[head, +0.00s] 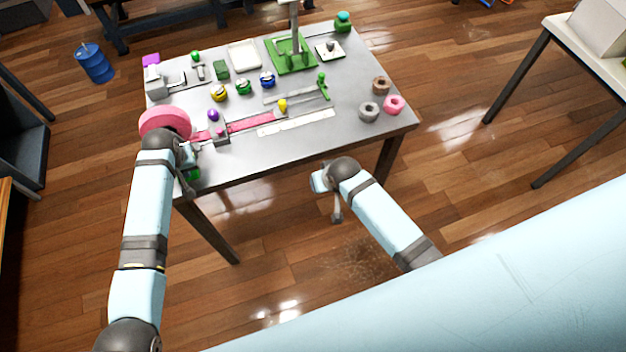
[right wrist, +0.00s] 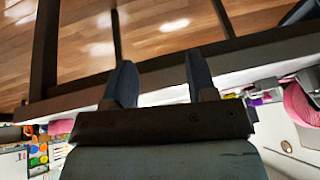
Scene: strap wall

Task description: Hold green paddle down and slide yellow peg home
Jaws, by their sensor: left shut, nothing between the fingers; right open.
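The yellow peg (head: 282,105) stands near the middle of the grey table, at the far end of the pink strap (head: 250,124). A small green piece (head: 193,174), possibly the green paddle, shows at the table's near left edge, beside my left gripper (head: 188,188). The left gripper is shut and empty; whether it touches the green piece I cannot tell. My right gripper (head: 326,205) is open and empty in front of the table's near edge, well away from the peg. In the right wrist view its two fingers (right wrist: 162,82) stand apart with nothing between them.
A pink roll (head: 165,122) sits at the table's left, partly behind my left arm. A green lever (head: 322,85) stands right of the peg. A white strip (head: 297,123) lies in front. Rings (head: 369,111) lie at the right. The front right tabletop is clear.

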